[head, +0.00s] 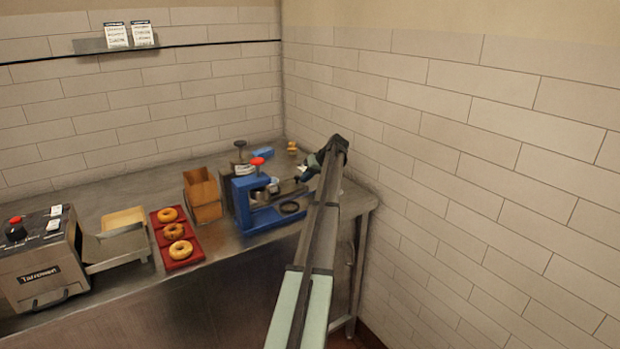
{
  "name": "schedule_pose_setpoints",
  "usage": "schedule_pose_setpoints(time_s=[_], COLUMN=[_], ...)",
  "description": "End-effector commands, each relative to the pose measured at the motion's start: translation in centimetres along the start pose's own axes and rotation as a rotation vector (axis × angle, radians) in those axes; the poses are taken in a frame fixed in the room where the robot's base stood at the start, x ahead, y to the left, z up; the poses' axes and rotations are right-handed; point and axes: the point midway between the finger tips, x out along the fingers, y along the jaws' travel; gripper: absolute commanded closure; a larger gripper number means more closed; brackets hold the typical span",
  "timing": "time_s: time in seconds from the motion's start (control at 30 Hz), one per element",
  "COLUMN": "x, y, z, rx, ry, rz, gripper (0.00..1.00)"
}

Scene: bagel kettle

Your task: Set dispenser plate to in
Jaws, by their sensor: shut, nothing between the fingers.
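The blue dispenser (243,207) stands on the steel counter near its right end, with a red knob on top. A grey metal cup sits in its frame. A thin dark plate-like piece (292,189) sticks out of the frame to the right, toward my gripper; I take it for the dispenser plate, but it is small and partly hidden. My gripper (304,176) is shut and empty, just right of the dispenser, at or very near the end of that piece. Whether it touches the piece cannot be told. My arm hides what lies behind it.
A wooden box (203,198) and a red tray (157,238) with three bagels stand left of the dispenser. A grey machine (40,262) with a chute is at far left. A blue block (262,153) lies behind. The tiled wall (450,150) is close on the right.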

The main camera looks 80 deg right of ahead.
Motion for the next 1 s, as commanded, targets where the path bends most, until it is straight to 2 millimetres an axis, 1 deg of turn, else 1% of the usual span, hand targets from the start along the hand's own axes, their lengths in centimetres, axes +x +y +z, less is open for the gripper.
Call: schedule_pose_setpoints(time_s=[0.27,0.37,0.47,0.53,0.7,0.8,0.9,1.0], x=[0.0,0.1,0.5,0.9,2.5,3.3,3.8,3.9], y=[0.0,-0.4,-1.5,-2.8,-6.9,-9.0,-10.2,-10.3], z=[0.0,0.1,0.6,1.1,2.4,3.0,3.2,3.2], rx=[0.0,0.0,0.0,-0.001,-0.002,-0.002,-0.001,0.0], ry=[0.0,0.0,0.0,-0.001,-0.001,0.0,0.0,-0.001], rz=[0.0,0.0,-0.001,-0.001,-0.002,-0.002,-0.001,-0.002], gripper=[1.0,1.0,1.0,1.0,1.0,1.0,1.0,1.0])
